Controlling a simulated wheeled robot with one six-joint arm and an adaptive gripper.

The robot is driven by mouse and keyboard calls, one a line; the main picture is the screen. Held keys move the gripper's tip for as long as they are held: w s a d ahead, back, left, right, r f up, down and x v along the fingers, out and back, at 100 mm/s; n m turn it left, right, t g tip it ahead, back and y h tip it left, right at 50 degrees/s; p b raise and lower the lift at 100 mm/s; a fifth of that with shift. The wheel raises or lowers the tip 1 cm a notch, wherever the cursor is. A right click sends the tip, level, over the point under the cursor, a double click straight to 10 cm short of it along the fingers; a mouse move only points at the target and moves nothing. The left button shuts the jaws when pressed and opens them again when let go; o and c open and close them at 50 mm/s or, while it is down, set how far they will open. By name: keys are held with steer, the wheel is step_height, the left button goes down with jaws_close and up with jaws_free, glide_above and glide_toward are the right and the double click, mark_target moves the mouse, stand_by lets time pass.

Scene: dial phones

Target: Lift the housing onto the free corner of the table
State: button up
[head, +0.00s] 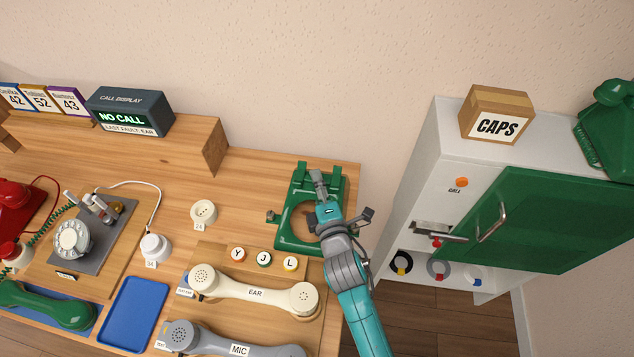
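The green housing (296,239) rests at the back right corner of the wooden table, an open frame with two upright prongs at its far end. My gripper (320,215) is over it, with my wrist and arm hiding its middle and right part. I cannot tell whether either touches the housing. The opened phone with its dial (72,240) sits on a grey plate at the left.
Close to the housing are the Y, J and L caps (264,258) and the EAR handset (252,293). A blue tray (135,312) lies front left. A wooden shelf (190,135) stands behind. A white cabinet (447,155) with a green door is right of the table.

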steer(key=shift+r, duration=0.15)
steer(key=v, duration=1.2)
steer(key=shift+s, duration=0.1)
